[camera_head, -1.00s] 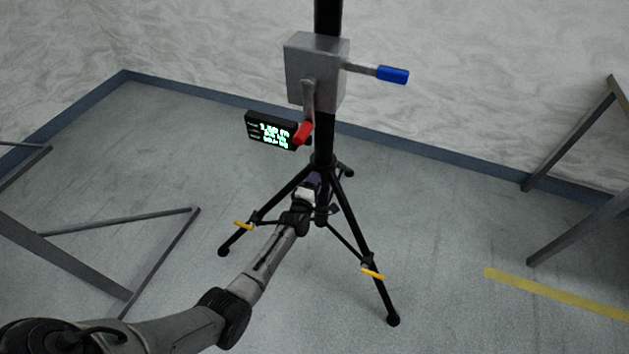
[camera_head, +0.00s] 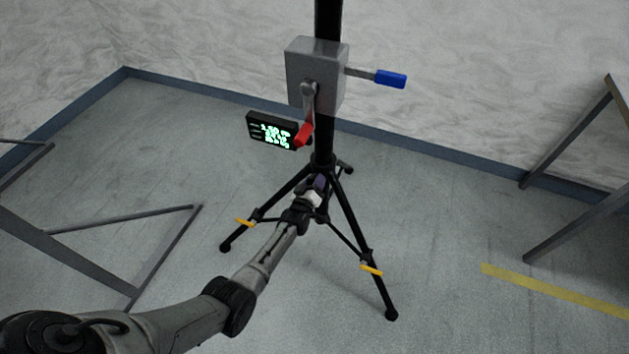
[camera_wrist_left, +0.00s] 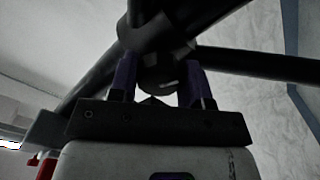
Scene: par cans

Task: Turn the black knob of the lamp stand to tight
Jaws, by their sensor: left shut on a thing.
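The lamp stand (camera_head: 324,140) is a black upright pole on a spread tripod in the middle of the head view. My left gripper (camera_head: 319,183) reaches the stand low on the pole, around the top of the tripod legs. In the left wrist view, the purple fingers of my left gripper (camera_wrist_left: 160,82) are shut on the dark round knob (camera_wrist_left: 160,77), one finger on each side of it. The knob is mostly hidden in the head view, and its marking cannot be read. My right gripper is not in view.
A grey winch box (camera_head: 317,75) with a blue-handled lever (camera_head: 391,79) and a red-tipped crank (camera_head: 305,133) sits above. A small lit display (camera_head: 272,131) hangs beside the pole. Grey metal frames (camera_head: 120,219) stand at both sides. The floor around the tripod is mostly clear.

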